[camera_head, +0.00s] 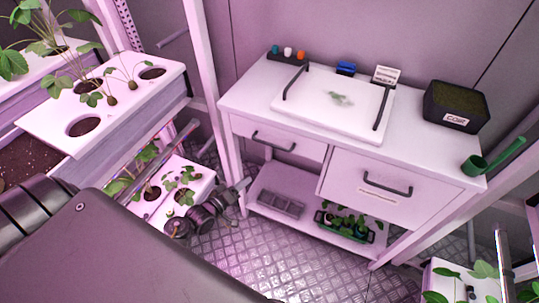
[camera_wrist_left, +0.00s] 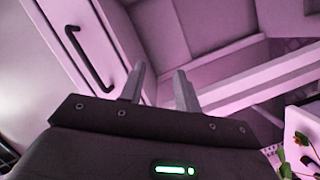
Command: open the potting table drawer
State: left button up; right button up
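The white potting table (camera_head: 240,95) stands against the back wall. Its narrow left drawer (camera_head: 305,150) has a dark bar handle (camera_head: 273,142) and looks shut. A deeper right drawer front (camera_head: 345,165) has its own dark handle (camera_head: 388,183) and also looks shut. My left gripper (camera_head: 246,184) is low in front of the table's left leg, below and left of the left drawer, touching no handle. In the left wrist view, its two fingers (camera_wrist_left: 160,75) are apart with nothing between them. A white front with a dark handle (camera_wrist_left: 90,58) shows at upper left there. My right gripper is out of view.
A tray with a raised rim (camera_head: 290,105), a dark soil box (camera_head: 455,105) and a green scoop (camera_head: 475,164) sit on top. The lower shelf (camera_head: 262,182) holds a grey tray and green seedling tray. Plant racks (camera_head: 150,115) stand at left, close to my arm. Metal floor lies in front.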

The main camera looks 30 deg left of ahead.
pick_arm(q)
notch_tip(320, 180, up, 11)
jog(key=d+n+t+h, duration=0.2)
jog(key=n+t+h, duration=0.1)
jog(key=n, duration=0.2)
jog(key=p+x, duration=0.1)
jog(key=x, duration=0.9)
jog(key=shift+w+d+f+p, duration=0.3)
jog(key=shift+d+p, duration=0.05)
jog(key=shift+c, duration=0.2)
grip_shut()
